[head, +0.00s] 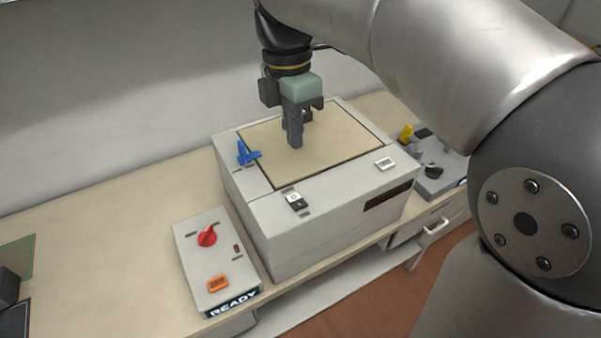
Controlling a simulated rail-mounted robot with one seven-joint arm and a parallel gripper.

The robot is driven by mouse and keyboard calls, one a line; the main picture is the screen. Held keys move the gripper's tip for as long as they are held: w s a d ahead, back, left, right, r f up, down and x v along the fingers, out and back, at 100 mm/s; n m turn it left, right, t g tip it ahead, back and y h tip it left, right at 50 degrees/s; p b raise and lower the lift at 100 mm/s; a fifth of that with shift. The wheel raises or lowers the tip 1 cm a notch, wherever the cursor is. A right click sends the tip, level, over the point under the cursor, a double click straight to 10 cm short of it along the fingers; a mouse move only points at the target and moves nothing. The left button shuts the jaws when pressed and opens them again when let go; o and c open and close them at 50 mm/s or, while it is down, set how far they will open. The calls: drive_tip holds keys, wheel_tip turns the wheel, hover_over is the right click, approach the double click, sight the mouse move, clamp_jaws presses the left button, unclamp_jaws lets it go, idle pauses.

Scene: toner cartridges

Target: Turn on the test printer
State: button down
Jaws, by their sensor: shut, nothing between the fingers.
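The test printer (330,222) is a light grey box with a tan top panel (335,145), standing on the bench. On its top front edge is a small black-and-white rocker switch (296,201). A blue lever (247,154) sits at the left of the top, and a white button (385,164) at the right. My gripper (295,143) is shut and empty, pointing down over the tan panel, behind the rocker switch. I cannot tell whether its tips touch the panel.
A grey control box (213,262) with a red knob (207,236), an orange button (217,284) and a READY display (232,303) stands left of the printer. Another box (438,170) with a yellow part (406,132) is at right.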

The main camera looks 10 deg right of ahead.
sight(300, 206)
drive_tip(key=shift+f, duration=0.1)
drive_tip(key=f, duration=0.4)
drive_tip(key=s+f+p, duration=0.1)
drive_tip(key=f, duration=0.8)
drive_tip(key=shift+s+d+f+p, duration=0.3)
drive_tip(key=shift+s+d+f, duration=0.05)
drive_tip(key=shift+f, duration=0.05)
